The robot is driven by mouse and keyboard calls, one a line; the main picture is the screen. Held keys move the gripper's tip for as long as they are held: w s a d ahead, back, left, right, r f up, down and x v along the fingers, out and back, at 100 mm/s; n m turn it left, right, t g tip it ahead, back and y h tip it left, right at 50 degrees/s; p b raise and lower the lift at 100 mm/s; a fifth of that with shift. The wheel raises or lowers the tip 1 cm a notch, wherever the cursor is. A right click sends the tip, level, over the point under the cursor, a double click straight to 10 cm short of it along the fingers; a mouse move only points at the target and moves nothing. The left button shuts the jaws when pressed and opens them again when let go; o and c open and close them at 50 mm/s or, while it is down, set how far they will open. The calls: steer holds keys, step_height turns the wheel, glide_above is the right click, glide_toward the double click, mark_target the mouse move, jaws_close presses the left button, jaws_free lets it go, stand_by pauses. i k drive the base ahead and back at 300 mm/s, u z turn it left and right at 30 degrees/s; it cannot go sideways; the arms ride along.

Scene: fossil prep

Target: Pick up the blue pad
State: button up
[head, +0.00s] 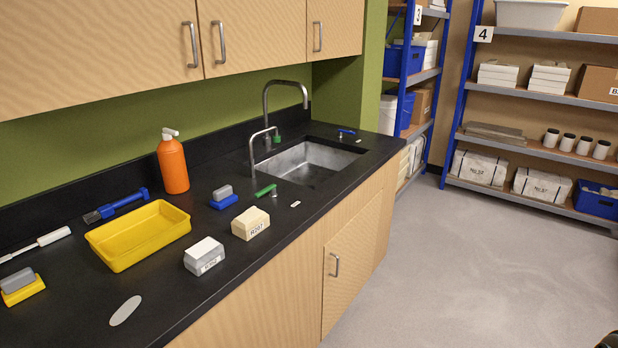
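The blue pad (224,202) lies on the black counter, right of the yellow tray and behind two small labelled blocks. It has a blue base with a grey block on top. A similar pad with a yellow base, the yellow pad (22,290), lies at the far left of the counter. My gripper is not in the head view. Only a dark shape shows at the bottom right corner, and I cannot tell what it is.
An empty yellow tray (116,256), an orange bottle (172,166), a grey labelled block (204,262) and a cream labelled block (250,230) surround the pad. The sink (310,160) is at the right. Cupboards hang above. The grey floor (470,270) before the counter is clear.

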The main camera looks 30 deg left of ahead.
mark_target(223, 197)
steer(key=u, duration=0.05)
steer(key=i, duration=1.5)
steer(key=u, duration=1.05)
steer(key=i, duration=0.8)
steer(key=u, duration=1.4)
steer(key=i, duration=0.45)
steer(key=u, duration=0.3)
